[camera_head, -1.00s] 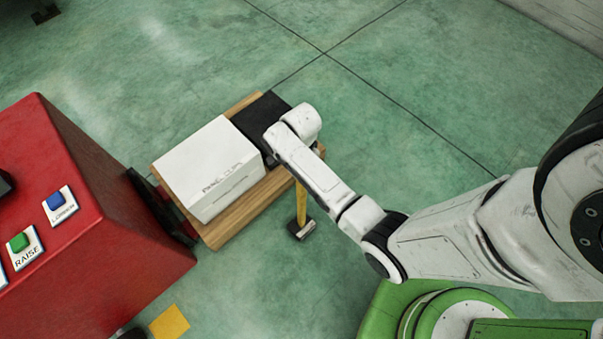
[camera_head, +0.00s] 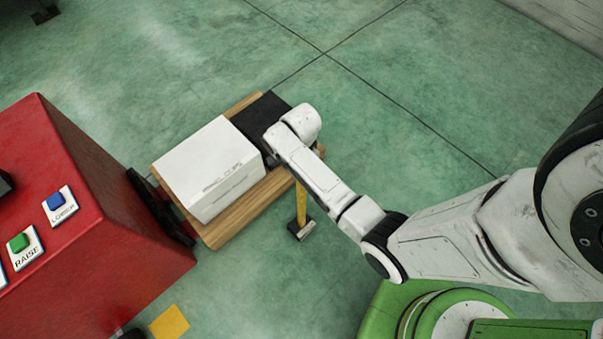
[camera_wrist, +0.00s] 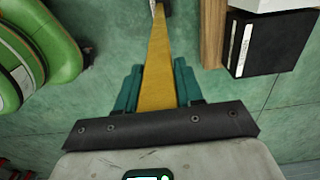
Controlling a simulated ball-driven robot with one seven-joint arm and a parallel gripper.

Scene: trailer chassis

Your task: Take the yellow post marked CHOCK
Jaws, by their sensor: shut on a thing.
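The yellow post (camera_head: 301,205) stands on the green floor beside the wooden board, with a dark foot (camera_head: 301,229) that bears a pale label too small to read. My arm hides its upper part in the head view. In the wrist view the post (camera_wrist: 158,62) runs up the middle of the picture from between the fingers. My gripper (camera_wrist: 158,90) is shut on it, with one teal finger on each side. The gripper itself is hidden behind my arm in the head view.
A white box (camera_head: 210,168) and a black block (camera_head: 262,115) sit on a wooden board (camera_head: 240,215), close to the post. A red cabinet (camera_head: 90,230) with RAISE and LOWER buttons is at left. A yellow floor square (camera_head: 169,323) lies below. Floor at upper right is clear.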

